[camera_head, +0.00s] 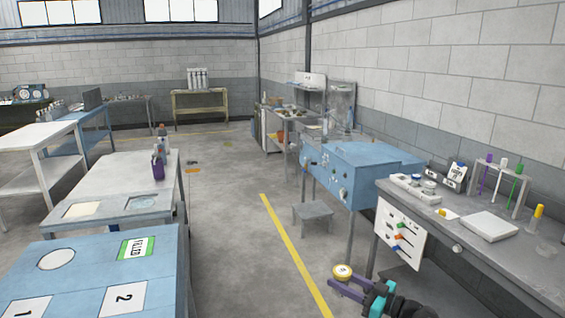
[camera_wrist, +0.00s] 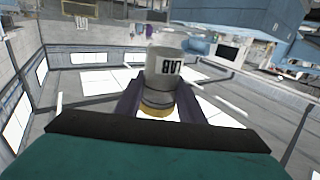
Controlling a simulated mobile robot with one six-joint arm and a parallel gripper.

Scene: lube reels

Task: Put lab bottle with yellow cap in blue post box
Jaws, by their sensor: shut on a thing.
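My gripper (camera_head: 342,279) is at the lower right of the head view, above the floor in front of the right-hand bench. I cannot tell for sure which thing is the blue post box. A large blue box-like unit (camera_head: 352,168) stands at centre right, apart from my gripper.
A blue table (camera_head: 90,275) with numbered cards is at lower left. A grey table (camera_head: 120,180) behind it carries a purple container (camera_head: 158,170). A grey bench (camera_head: 470,235) with lab ware stands at right. A low stool (camera_head: 312,214) is on the floor. The middle aisle is clear.

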